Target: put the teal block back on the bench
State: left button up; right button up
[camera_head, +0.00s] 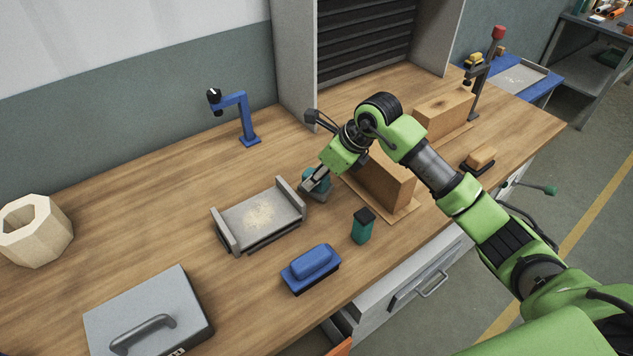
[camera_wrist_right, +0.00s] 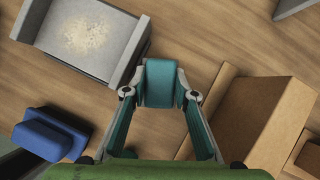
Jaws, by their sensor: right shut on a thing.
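The teal block (camera_wrist_right: 160,83) is between the two fingers of my right gripper (camera_wrist_right: 160,94) in the wrist view, and the gripper is shut on it. In the head view my right gripper (camera_head: 314,186) points down over the bench (camera_head: 150,225), between the grey tray and a wooden block. Only part of the teal block (camera_head: 321,176) shows there, behind the fingers. I cannot tell whether its underside touches the bench. My left gripper is not in view.
The grey tray (camera_head: 227,238) with pale dust is close on the left. The wooden block (camera_head: 390,187) is close on the right. A dark-capped green item (camera_head: 362,230) and a blue brush-like item (camera_head: 311,267) stand in front. Bare bench lies behind the tray.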

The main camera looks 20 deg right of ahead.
aim_at(317, 186)
jog(key=shift+w+f+p, duration=0.1)
jog(key=shift+f+p, duration=0.2)
jog(key=shift+f, duration=0.15)
notch_tip(317, 186, down, 2)
jog(key=shift+f+p, duration=0.1)
jog(key=shift+p, duration=0.45)
jog(key=shift+f+b, duration=0.3)
jog(key=o, duration=1.1)
jog(key=shift+c, duration=0.2)
jog(key=shift+r, duration=0.15)
jog(key=shift+d+r, duration=0.15)
jog(key=shift+r, duration=0.05)
jog(key=b+v, duration=0.2)
jog(key=v, duration=0.9)
jog(key=shift+s+r, duration=0.25)
